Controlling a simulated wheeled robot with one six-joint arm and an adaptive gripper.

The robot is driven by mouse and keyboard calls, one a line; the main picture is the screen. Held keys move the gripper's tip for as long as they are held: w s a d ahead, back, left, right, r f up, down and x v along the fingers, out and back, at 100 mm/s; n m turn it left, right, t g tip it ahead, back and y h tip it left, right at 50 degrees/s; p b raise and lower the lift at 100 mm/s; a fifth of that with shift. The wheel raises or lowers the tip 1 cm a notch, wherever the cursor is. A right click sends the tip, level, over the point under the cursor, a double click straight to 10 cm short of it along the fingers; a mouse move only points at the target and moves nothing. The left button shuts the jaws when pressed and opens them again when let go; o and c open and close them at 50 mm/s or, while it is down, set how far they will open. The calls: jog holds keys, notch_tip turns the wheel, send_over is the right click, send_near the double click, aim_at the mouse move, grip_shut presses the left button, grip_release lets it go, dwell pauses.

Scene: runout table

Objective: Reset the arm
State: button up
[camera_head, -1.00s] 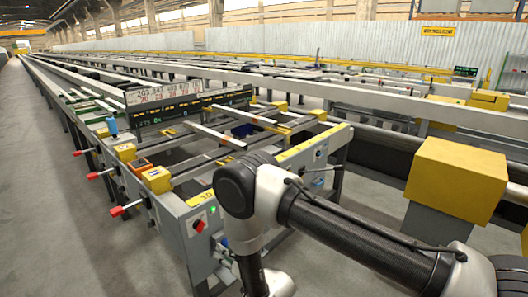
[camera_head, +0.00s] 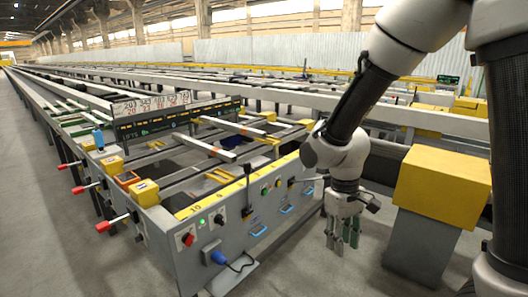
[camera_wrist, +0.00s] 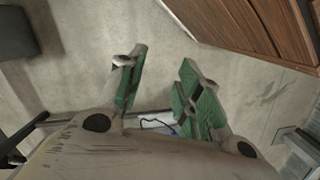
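My gripper (camera_head: 343,238) hangs pointing down at the right of the runout table's control panel, in front of the floor gap beside a yellow-topped grey box. Its green-padded fingers also show in the wrist view (camera_wrist: 158,85), standing apart with bare floor seen between them. Nothing is held in it. My arm is folded, with the upper link raised at the right of the head view and the forearm coming down to the wrist. The runout table (camera_head: 190,222) has a grey end panel with buttons and a lever.
A yellow-topped box (camera_head: 440,185) stands close to the right of my gripper. Levers with red handles (camera_head: 104,226) stick out at the table's left side. A sign board (camera_head: 150,103) stands on the table. Grey floor (camera_head: 50,200) is clear at the left.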

jog(key=s+d+r+m+t, duration=0.2)
jog(key=s+d+r, duration=0.3)
jog(key=d+r, duration=0.3)
jog(key=s+d+r+m+t, duration=0.3)
jog(key=s+d+r, duration=0.2)
jog(key=d+r, duration=0.4)
notch_tip(320, 180, up, 3)
jog(key=shift+s+f+t+y, duration=0.1)
jog(key=shift+s+t+y, duration=0.3)
dwell(0.4)
